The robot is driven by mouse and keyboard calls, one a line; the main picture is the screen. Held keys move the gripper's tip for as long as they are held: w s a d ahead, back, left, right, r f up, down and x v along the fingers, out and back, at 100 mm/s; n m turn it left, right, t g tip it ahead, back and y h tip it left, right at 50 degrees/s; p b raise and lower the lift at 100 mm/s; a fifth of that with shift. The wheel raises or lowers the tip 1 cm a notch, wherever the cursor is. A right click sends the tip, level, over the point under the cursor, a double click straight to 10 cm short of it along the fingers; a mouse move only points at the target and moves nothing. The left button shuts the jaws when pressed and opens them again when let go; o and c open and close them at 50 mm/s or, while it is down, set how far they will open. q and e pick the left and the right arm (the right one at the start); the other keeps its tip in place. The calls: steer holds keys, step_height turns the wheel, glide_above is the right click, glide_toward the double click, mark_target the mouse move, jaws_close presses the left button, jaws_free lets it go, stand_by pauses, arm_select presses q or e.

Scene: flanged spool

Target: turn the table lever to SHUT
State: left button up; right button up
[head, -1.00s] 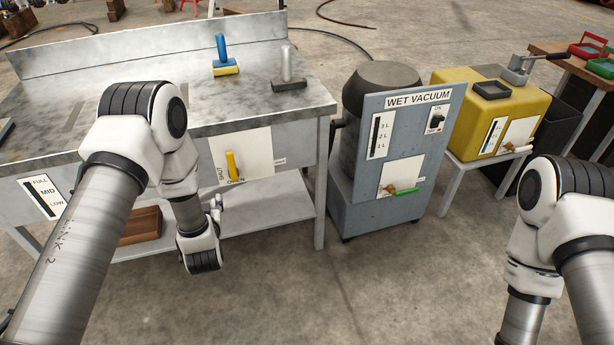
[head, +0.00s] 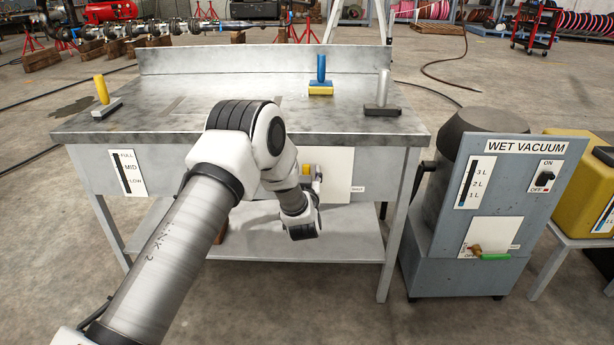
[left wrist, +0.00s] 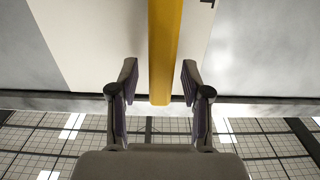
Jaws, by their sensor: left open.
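The yellow table lever (head: 306,169) is on a white plate (head: 338,170) on the table's front panel, partly hidden by my left arm in the head view. In the left wrist view the lever (left wrist: 165,45) runs down from the top edge, its free end between my left gripper's (left wrist: 159,70) fingers. The fingers are open, one on each side, with a visible gap to the lever. In the head view my left gripper (head: 318,175) is small beside the lever. Lettering by the lever is hidden or too small to read surely. My right gripper is not in view.
On the tabletop (head: 200,110) stand a yellow-handled block (head: 102,92), a blue-handled yellow block (head: 321,78) and a grey-handled block (head: 383,95). A wet vacuum (head: 480,210) with a green-handled valve stands right of the table. A yellow tank (head: 580,185) is farther right.

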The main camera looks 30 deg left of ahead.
arm_select(q)
jaws_close()
